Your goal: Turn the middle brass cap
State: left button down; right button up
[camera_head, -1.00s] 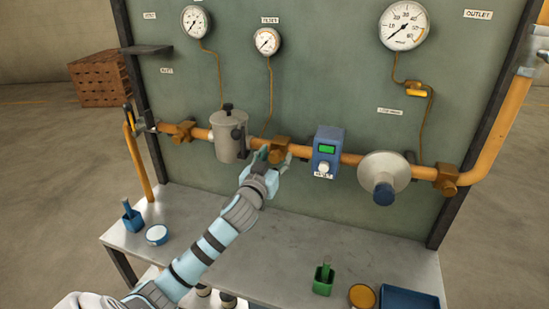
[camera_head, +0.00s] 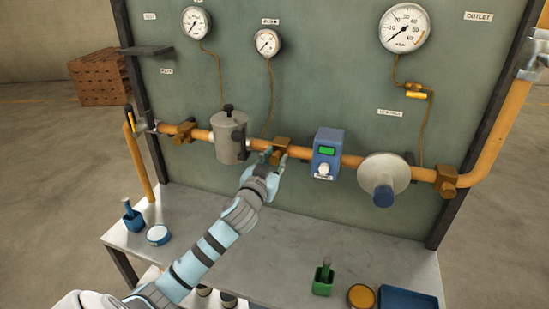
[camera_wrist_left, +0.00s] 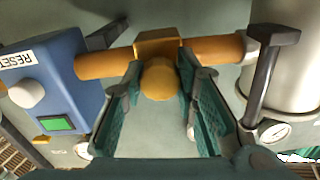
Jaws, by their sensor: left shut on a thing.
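The middle brass cap (camera_wrist_left: 160,80) is a round knob on a brass block (camera_head: 282,145) on the orange pipe, between a grey canister and a blue box. My left gripper (camera_head: 274,158) reaches up to it from below. In the left wrist view its teal fingers (camera_wrist_left: 161,75) stand on either side of the cap and are shut on it. Contact at the fingertips is hard to see exactly. Other brass fittings sit on the pipe at left (camera_head: 184,132) and right (camera_head: 446,182). My right gripper is not in view.
The grey canister (camera_head: 229,140) is close left of the gripper, and the blue RESET box (camera_head: 326,152) close right. A large round disc with a blue knob (camera_head: 383,195) is farther right. Below, the bench (camera_head: 250,245) holds a green holder (camera_head: 323,281) and a blue tray (camera_head: 405,299).

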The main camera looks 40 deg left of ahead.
pick_arm(q)
jog(key=m+p, duration=0.3)
jog(key=m, duration=0.2)
jog(key=shift+r, duration=0.15)
jog(key=m+p, duration=0.2)
jog(key=m, duration=0.2)
jog(key=shift+m, duration=0.4)
jog(key=c, duration=1.2)
grip_release()
jog(key=shift+d, duration=0.1)
jog(key=shift+c, duration=0.2)
jog(key=shift+s, duration=0.1)
jog(key=v, duration=1.2)
